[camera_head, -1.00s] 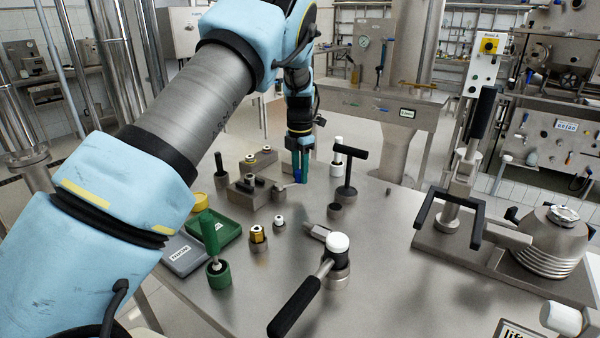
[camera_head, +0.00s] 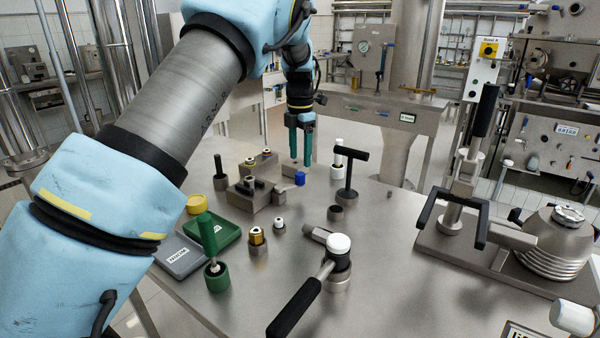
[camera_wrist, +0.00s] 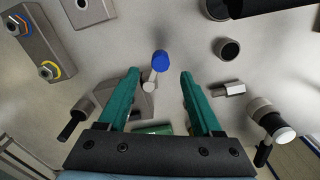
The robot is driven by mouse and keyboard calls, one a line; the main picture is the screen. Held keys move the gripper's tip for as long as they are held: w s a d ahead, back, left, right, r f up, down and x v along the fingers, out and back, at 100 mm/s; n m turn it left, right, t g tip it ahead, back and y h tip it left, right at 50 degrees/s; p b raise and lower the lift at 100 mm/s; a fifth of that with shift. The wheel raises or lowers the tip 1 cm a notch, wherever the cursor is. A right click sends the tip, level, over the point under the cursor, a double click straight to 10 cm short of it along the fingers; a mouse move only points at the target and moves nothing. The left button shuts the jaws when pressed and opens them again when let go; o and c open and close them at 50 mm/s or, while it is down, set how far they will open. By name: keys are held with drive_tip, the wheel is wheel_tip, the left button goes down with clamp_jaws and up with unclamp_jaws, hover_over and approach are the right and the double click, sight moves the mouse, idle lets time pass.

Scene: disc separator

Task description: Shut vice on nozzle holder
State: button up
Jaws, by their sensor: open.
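The vice (camera_head: 248,198) is a low grey metal block near the back left of the table. Its short handle with a blue knob (camera_head: 299,178) sticks out to the right. A small dark-topped piece (camera_head: 250,180) sits on the vice and may be the nozzle holder; I cannot tell how tightly it is held. My gripper (camera_head: 300,163) has two teal fingers spread apart and empty, above and just behind the blue knob. In the wrist view the blue knob (camera_wrist: 161,58) lies beyond the fingertips, not touching them.
A grey block with ringed fittings (camera_head: 262,160) stands behind the vice. A black T-handled tool (camera_head: 350,172) and a white-capped post (camera_head: 338,150) stand to the right. A green tray (camera_head: 222,236) and a green-handled tool (camera_head: 209,236) are in front.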

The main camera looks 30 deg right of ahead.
sight(298, 173)
drive_tip(key=shift+r, duration=2.15)
drive_tip(key=a+f+m, duration=0.2)
drive_tip(key=a+m, duration=0.7)
drive_tip(key=a, duration=1.6)
drive_tip(key=s+a+f+m+t, duration=0.1)
drive_tip(key=s+a+f+m, duration=0.2)
drive_tip(key=s+a+m, duration=0.9)
drive_tip(key=s+a, duration=0.4)
drive_tip(key=a, duration=0.1)
drive_tip(key=shift+f+t, duration=0.15)
drive_tip(key=shift+t, duration=0.15)
